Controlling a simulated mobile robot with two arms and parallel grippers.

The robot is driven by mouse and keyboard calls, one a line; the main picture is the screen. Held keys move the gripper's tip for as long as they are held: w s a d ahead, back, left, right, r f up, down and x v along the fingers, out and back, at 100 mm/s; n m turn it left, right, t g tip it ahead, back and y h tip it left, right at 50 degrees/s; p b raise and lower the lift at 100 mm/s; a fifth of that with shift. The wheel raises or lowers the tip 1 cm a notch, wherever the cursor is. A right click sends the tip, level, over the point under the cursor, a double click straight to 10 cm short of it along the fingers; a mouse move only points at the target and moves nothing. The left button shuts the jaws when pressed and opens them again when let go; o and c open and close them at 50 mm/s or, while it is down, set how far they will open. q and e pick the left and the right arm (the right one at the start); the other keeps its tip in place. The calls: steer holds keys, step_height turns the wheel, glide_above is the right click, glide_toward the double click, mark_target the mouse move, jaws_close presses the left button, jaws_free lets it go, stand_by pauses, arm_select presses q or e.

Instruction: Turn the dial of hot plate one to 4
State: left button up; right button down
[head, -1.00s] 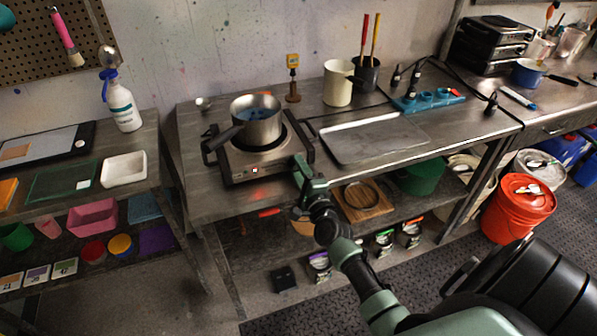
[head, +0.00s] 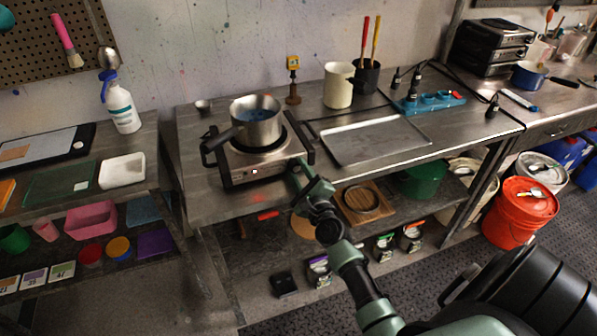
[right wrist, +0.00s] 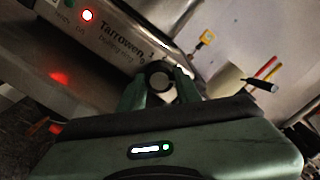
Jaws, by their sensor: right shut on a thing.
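The hot plate (head: 238,172) is a steel box with black side handles on the left part of the workbench. A pot of blue liquid (head: 256,130) stands on its ring. My right gripper (head: 294,164) is at the right end of its front panel. In the right wrist view the dial (right wrist: 158,77) is a round dark knob with a grey face, between the two green fingers of my right gripper (right wrist: 156,84), which are shut on it. A red light (right wrist: 87,15) glows on the panel. The dial's pointer and most of its scale cannot be read. My left gripper is not in view.
A metal tray (head: 372,150) lies right of the hot plate. A shelf below holds a wooden board (head: 364,205) and a green bowl (head: 424,182).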

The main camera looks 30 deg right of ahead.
steer(key=shift+f, duration=0.1)
steer(key=c, duration=1)
jaws_free()
steer(key=v, duration=0.8)
steer(key=shift+b, duration=0.4)
steer(key=shift+w+d, duration=0.1)
